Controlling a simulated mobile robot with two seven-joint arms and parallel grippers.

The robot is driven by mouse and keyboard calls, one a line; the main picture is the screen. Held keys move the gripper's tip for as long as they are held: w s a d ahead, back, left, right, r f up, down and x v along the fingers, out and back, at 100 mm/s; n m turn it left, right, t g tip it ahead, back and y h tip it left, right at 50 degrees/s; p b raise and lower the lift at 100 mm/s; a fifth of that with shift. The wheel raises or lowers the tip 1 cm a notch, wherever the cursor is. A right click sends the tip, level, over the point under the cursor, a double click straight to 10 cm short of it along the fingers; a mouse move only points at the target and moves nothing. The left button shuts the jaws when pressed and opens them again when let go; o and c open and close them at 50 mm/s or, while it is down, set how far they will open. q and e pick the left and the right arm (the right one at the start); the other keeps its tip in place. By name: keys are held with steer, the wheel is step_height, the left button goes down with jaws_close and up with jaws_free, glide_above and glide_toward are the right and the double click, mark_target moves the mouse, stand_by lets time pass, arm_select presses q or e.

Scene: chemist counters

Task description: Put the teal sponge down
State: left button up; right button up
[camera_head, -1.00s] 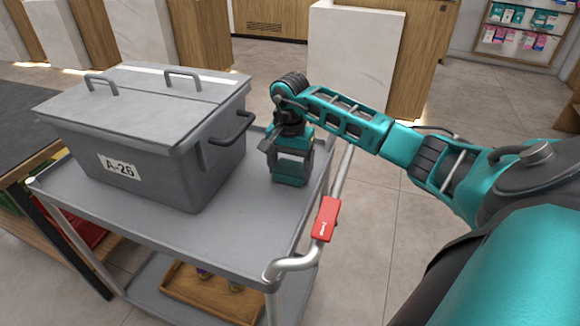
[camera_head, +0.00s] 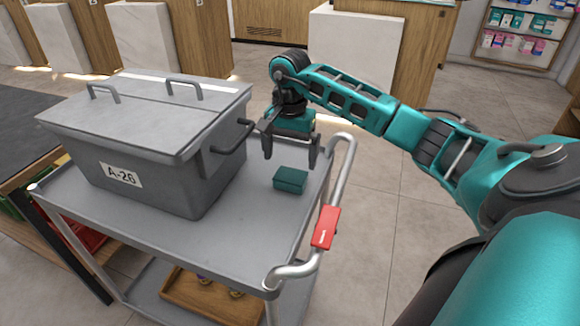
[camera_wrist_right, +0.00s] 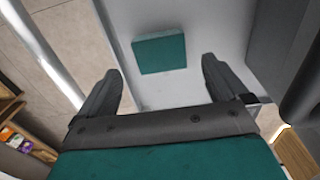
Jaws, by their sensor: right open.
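The teal sponge (camera_head: 290,179) lies flat on the grey top of the cart (camera_head: 235,225), right of the lidded grey bin. It also shows in the right wrist view (camera_wrist_right: 159,53), beyond the fingertips and between their lines. My right gripper (camera_head: 291,160) is open and empty, just above and behind the sponge in the head view, apart from it. Its two spread fingers also show in the right wrist view (camera_wrist_right: 160,80). My left gripper is not in view.
The grey bin (camera_head: 160,165) labelled A-26 fills the cart's left part, its side handle near my right gripper. The cart's rail with a red tag (camera_head: 325,228) runs along the right. A wooden tray (camera_head: 215,298) is on the lower shelf.

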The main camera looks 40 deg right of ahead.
mark_target(290, 177)
step_height(290, 177, up, 6)
steer(key=shift+f+p, duration=0.15)
steer(key=shift+p, duration=0.15)
stand_by(0.4)
